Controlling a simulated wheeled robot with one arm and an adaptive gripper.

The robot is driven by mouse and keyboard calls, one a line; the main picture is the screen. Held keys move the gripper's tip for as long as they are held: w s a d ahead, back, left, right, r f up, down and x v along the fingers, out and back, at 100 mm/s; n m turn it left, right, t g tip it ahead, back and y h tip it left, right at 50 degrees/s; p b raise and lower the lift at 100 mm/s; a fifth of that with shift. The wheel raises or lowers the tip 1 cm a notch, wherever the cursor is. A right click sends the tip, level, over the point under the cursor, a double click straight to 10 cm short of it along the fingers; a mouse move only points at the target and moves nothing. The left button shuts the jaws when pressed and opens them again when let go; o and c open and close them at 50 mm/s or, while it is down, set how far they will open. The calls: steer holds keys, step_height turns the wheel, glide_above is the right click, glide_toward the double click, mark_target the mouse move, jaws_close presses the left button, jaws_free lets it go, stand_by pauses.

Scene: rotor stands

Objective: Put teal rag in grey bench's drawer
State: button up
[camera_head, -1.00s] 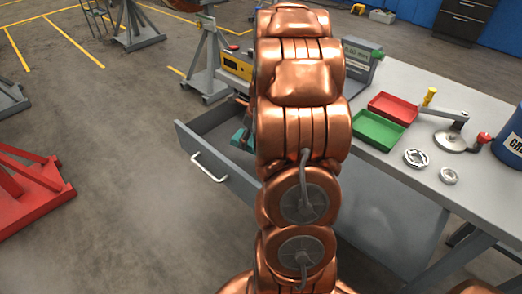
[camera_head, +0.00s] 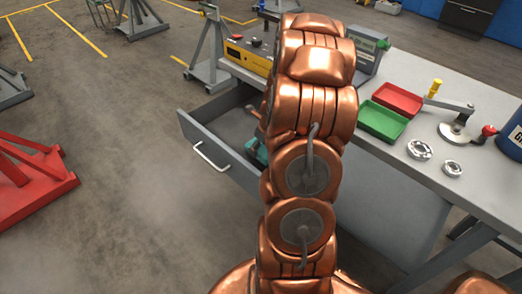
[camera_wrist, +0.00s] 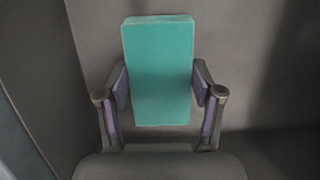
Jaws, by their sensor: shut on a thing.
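The teal rag (camera_wrist: 158,75) looks like a flat rectangular block in the wrist view. My gripper (camera_wrist: 160,88) is shut on it, with a finger pad at each side. In the head view only a small part of the rag (camera_head: 261,153) shows beside my copper arm, over or inside the open drawer (camera_head: 235,174). The drawer is pulled out at the left side of the grey bench (camera_head: 396,164). In the wrist view the rag is above a plain grey surface; I cannot tell whether it touches it. My arm hides part of the drawer.
On the bench top are a red tray (camera_head: 398,99), a green tray (camera_head: 382,121), metal rings (camera_head: 420,150), a blue container (camera_head: 513,135) and a yellow box (camera_head: 247,56). A red stand (camera_head: 35,178) is at the left. The floor before the drawer is clear.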

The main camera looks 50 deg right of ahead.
steer(key=shift+f, duration=1.15)
steer(key=shift+f, duration=0.15)
steer(key=o, duration=1)
